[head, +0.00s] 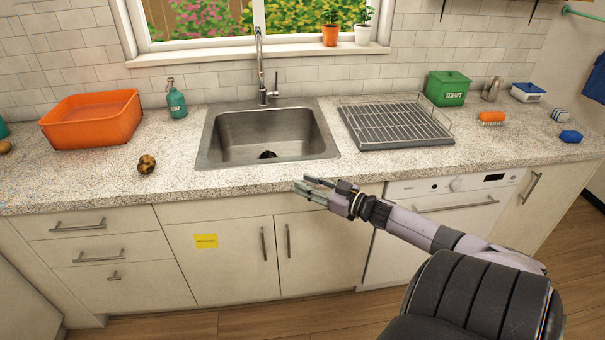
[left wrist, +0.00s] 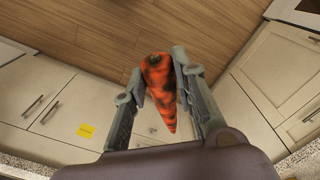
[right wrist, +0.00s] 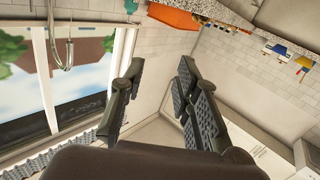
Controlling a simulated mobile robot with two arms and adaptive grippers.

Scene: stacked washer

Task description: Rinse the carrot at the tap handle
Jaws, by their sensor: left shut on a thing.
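The carrot (left wrist: 160,88) is orange with dark dirty patches and shows only in the left wrist view. My left gripper (left wrist: 157,75) is shut on it, with a finger on each side; this gripper is outside the head view. The tap (head: 260,65) is a tall metal spout behind the sink, with a small tap handle (head: 273,90) at its right side. The sink (head: 268,135) is an empty steel basin with a dark drain. My right gripper (head: 307,186) is at the counter's front edge, below the sink's right corner. In the right wrist view its fingers (right wrist: 159,70) are apart and empty.
An orange tub (head: 92,120), a soap bottle (head: 176,100) and a brown potato (head: 146,164) are left of the sink. A drying rack (head: 395,124), a green scraps box (head: 446,89) and an orange brush (head: 491,117) are right. Counter in front of the sink is clear.

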